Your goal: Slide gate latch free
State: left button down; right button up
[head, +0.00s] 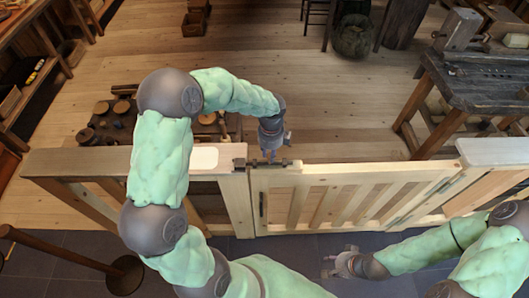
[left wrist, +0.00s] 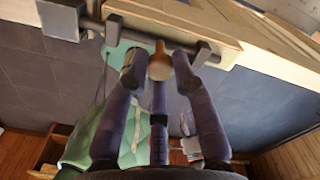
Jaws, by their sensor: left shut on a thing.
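The gate latch (head: 279,163) is a dark sliding bar on top of the pale wooden gate (head: 345,185), at the gate's left end. Its dark keeper (head: 239,164) sits on the post top, left of the seam. In the left wrist view the bar (left wrist: 137,31) runs to the keeper (left wrist: 62,18); whether its tip is inside is unclear. A rounded brown knob (left wrist: 160,62) stands on the bar. My left gripper (head: 270,153) reaches down from above and is shut on the knob. My right gripper (head: 331,266) hangs empty on the near side, fingers apart.
A workbench (head: 480,85) stands beyond the gate at right. A low table (head: 115,125) with turned pieces stands at left, behind the fence.

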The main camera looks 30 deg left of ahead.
aim_at(278, 162)
pick_arm(q)
jog(key=shift+w+d, duration=0.4)
jog(key=shift+d, duration=0.25)
jog(key=shift+w+d, duration=0.4)
jog(key=shift+d, duration=0.2)
jog(key=shift+a, duration=0.1)
jog(key=c, duration=1)
grip_release()
jog(key=shift+c, duration=0.2)
jog(key=shift+d, duration=0.2)
jog(key=shift+a, duration=0.1)
jog(key=shift+r, duration=0.2)
notch_tip(278, 162, up, 12)
jog(key=shift+f, duration=0.15)
